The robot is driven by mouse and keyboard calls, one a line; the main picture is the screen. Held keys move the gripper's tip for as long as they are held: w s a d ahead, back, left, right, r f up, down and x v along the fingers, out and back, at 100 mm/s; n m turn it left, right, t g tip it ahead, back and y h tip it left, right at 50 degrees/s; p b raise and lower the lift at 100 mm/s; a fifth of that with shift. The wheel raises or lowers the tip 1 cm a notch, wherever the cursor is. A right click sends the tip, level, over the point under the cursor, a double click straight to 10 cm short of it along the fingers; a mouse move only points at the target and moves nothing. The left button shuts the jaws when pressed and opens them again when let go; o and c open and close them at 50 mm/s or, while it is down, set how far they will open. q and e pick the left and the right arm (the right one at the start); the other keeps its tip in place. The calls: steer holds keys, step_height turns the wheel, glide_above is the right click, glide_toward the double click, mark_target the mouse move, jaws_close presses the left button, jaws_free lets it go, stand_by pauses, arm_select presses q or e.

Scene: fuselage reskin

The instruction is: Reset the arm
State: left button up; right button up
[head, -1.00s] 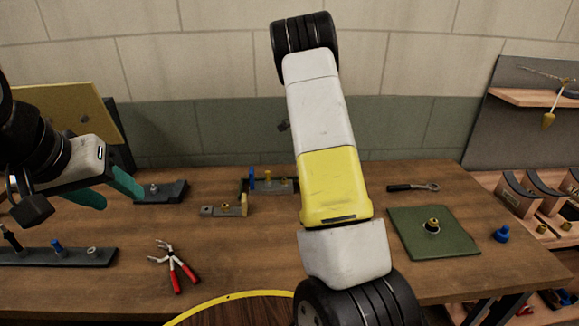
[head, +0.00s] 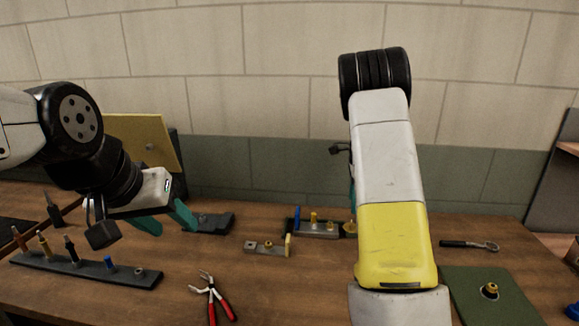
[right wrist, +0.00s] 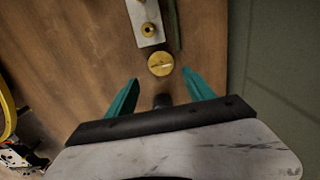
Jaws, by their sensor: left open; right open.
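My left gripper (head: 165,218) is at the left in the head view, with its teal fingers apart and nothing between them. It hangs above the table near a dark block (head: 212,221). My right arm (head: 390,180) stands tall at the right of the head view and hides most of its gripper. In the right wrist view my right gripper (right wrist: 161,80) is open and empty, its teal fingers pointing at the table. A round brass part (right wrist: 160,64) shows between and just beyond the fingertips, beside a grey bracket (right wrist: 145,20).
The wooden table (head: 290,285) holds a tool rack (head: 85,268), red-handled pliers (head: 212,297), a ratchet wrench (head: 469,245) and a green mat (head: 490,308). A yellow panel (head: 145,145) stands at the back left. A wall closes the back.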

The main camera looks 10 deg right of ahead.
steer(key=s+a+r+n+t+y, duration=0.1)
steer(key=s+a+r+n+t, duration=0.1)
steer(key=s+a+r+n, duration=0.45)
steer(key=s+a+r+n+t+y, duration=0.1)
steer(key=s+a+r+n, duration=0.25)
steer(key=s+r, duration=0.5)
steer(key=s+a+r+n+t, duration=0.1)
steer(key=s+a+n, duration=0.2)
steer(key=s+n, duration=0.2)
steer(key=s+a+r+n+t, duration=0.1)
steer(key=s+a+n+t, duration=0.1)
steer(key=s+n, duration=0.4)
steer(key=s+a, duration=0.1)
steer(key=s, duration=0.4)
steer(key=shift+s+a+r, duration=0.15)
steer(key=shift+a+r, duration=0.1)
steer(key=shift+a, duration=0.05)
